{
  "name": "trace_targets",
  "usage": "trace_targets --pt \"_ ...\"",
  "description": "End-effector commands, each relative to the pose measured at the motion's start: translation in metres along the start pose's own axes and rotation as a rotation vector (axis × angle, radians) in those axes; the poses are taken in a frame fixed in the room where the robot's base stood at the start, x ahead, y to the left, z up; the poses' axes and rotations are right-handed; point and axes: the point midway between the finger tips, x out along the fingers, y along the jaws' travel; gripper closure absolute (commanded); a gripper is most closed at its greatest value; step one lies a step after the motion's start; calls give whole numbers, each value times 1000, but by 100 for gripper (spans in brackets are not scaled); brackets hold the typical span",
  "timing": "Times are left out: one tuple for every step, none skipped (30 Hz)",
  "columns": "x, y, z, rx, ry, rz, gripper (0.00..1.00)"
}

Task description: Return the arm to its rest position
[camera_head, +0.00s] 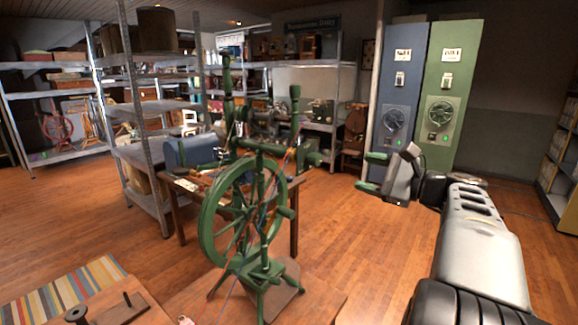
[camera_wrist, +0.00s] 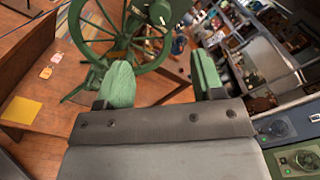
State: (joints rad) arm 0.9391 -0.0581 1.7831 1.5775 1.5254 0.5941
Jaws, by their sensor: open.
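My gripper (camera_head: 371,172) is at the right in the head view, held in the air at the end of my grey arm. Its two green fingers stand apart with nothing between them. In the wrist view the open gripper (camera_wrist: 162,84) shows from behind, with a green spinning wheel (camera_wrist: 118,28) beyond its fingers. In the head view the spinning wheel (camera_head: 246,212) stands on a wooden table, left of my gripper and apart from it.
A wooden table (camera_head: 318,295) fills the near front. Blue and green cabinets (camera_head: 446,95) stand behind my gripper. Metal shelves (camera_head: 135,95) are at the left. A striped rug (camera_head: 65,290) lies at lower left. Open wooden floor (camera_head: 350,225) lies between the wheel and my arm.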

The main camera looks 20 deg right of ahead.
Motion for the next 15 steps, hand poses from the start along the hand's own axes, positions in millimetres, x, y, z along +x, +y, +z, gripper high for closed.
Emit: trace_targets --pt "0 0 0 0 0 0 38" --pt "0 0 0 -3 0 0 38" --pt "0 0 0 -14 2 -1 38" --pt "0 -1 -2 -29 9 -4 38" --pt "0 0 -6 -53 32 1 38" --pt "0 6 -15 -79 75 24 38" --pt "-1 13 -25 -94 113 49 38" --pt "-3 22 -36 -109 155 80 38" --pt "-6 38 -51 -135 219 136 38" --pt "-8 52 -61 -161 268 192 38" --pt "-9 69 -68 -194 312 260 38" --pt "-8 93 -76 -250 361 365 38" --pt "-7 112 -79 -301 389 454 38" --pt "-6 132 -80 -357 409 549 38" --pt "-6 157 -80 -444 424 678 38"
